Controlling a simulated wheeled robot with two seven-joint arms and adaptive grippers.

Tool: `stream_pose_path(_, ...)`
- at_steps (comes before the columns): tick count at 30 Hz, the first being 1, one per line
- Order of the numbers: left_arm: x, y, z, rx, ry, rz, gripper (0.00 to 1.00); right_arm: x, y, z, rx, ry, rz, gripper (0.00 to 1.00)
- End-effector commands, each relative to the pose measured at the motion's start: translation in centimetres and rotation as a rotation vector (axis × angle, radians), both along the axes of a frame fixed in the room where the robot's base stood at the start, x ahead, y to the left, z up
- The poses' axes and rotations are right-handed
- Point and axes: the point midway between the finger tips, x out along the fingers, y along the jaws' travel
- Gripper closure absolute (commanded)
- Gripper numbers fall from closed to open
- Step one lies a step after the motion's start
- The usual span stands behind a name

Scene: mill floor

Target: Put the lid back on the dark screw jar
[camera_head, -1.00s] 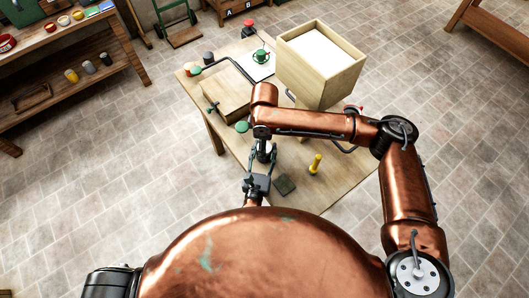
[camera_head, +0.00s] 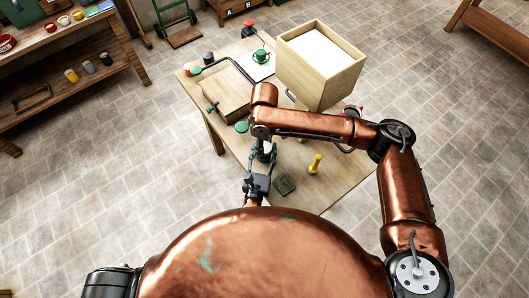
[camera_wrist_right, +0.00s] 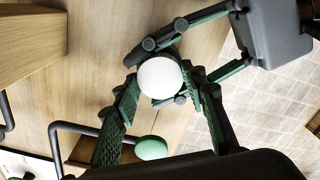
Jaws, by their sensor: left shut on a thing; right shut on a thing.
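A round white piece (camera_wrist_right: 160,78), looking like a lid seen from above, sits between the fingers of both grippers in the right wrist view. My right gripper (camera_wrist_right: 166,84), with green ribbed fingers, is shut around it. In the head view my right wrist hides most of this gripper. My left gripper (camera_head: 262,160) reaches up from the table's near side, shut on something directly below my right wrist. Its fingers also show in the right wrist view (camera_wrist_right: 158,66). The jar body is hidden under the white piece, so its colour and the lid's seating cannot be told.
On the table stand a yellow bottle-like piece (camera_head: 315,164), a dark square block (camera_head: 285,184), a green disc (camera_head: 242,126), a wooden box (camera_head: 227,94), a green cup (camera_head: 261,57) and a tall wooden bin (camera_head: 344,83). A shelf (camera_head: 72,100) stands left.

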Motion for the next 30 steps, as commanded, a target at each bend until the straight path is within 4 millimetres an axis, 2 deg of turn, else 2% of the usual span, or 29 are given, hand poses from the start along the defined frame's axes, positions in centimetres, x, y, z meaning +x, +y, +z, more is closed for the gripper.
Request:
stream_pose_path(5, -0.03, 0.02, -0.13, 0.001, 0.002, 0.000, 1.00, 0.02, 0.04, 0.01, 0.001, 0.000, -0.154, 0.90)
stream_pose_path(13, -0.04, 0.01, -0.15, 0.001, 0.002, 0.000, 1.00, 0.04, 0.00, 0.02, 0.000, -0.001, -0.164, 0.90)
stream_pose_path(14, -0.04, 0.01, -0.15, 0.002, 0.003, 0.000, 1.00, 0.05, 0.00, 0.02, 0.000, -0.001, -0.164, 0.60)
stream_pose_path(15, -0.04, 0.01, -0.15, 0.002, 0.003, 0.000, 1.00, 0.05, 0.00, 0.02, 0.000, -0.001, -0.163, 0.57)
stream_pose_path(21, -0.04, 0.01, -0.17, 0.002, 0.003, 0.000, 1.00, 0.04, -0.01, 0.01, 0.001, 0.000, -0.162, 0.44)
stream_pose_path(30, -0.05, 0.00, -0.19, 0.002, 0.003, -0.001, 1.00, 0.01, 0.05, 0.13, 0.002, -0.001, -0.161, 0.43)
